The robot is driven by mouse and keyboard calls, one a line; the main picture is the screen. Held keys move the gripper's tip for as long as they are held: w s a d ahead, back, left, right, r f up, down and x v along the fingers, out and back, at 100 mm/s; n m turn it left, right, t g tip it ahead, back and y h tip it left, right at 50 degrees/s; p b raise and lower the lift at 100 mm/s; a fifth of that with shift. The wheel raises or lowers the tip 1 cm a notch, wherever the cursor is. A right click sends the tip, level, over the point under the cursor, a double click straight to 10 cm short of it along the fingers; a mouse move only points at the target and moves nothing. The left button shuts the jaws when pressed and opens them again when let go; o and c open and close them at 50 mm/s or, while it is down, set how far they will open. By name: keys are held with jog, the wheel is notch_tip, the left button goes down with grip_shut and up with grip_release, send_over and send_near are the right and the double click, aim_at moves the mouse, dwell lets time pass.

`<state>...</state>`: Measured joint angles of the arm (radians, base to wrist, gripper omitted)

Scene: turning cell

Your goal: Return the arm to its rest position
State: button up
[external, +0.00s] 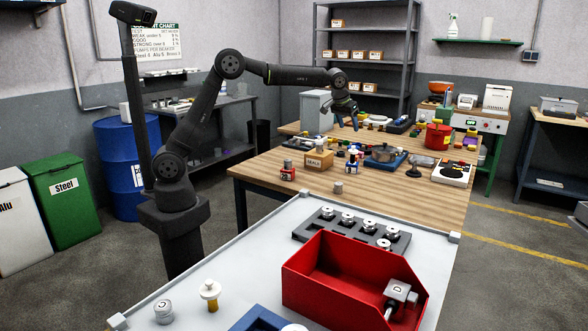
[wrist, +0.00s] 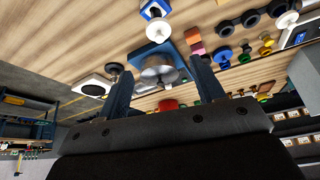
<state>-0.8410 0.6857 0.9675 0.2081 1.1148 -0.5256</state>
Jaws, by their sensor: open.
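My black arm reaches out from its column over the wooden table (external: 262,172). My gripper (external: 345,115) hangs in the air above the far part of that table, its fingers pointing down. In the wrist view my gripper (wrist: 162,80) shows two dark blue fingers set wide apart, open, with nothing held between them. A round metal pot on a blue base (wrist: 158,68) shows beyond the gap between the fingers. The pot on its blue base also shows in the external view (external: 385,154), to the right of and below my gripper.
A red bin (external: 320,285) holding a part marked D (external: 399,291) stands on the grey front table. A grey rack of round parts (external: 350,229) is behind it. A cardboard box (external: 318,161), a red pot (external: 438,136) and many small items crowd the wooden table.

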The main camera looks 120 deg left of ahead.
jog(key=x, duration=1.1)
jog(key=shift+a+f, duration=0.1)
jog(key=shift+f, duration=0.1)
jog(key=shift+w+a, duration=0.1)
jog(key=shift+a, duration=0.05)
jog(key=shift+r, duration=1.8)
jog(key=shift+f, duration=0.15)
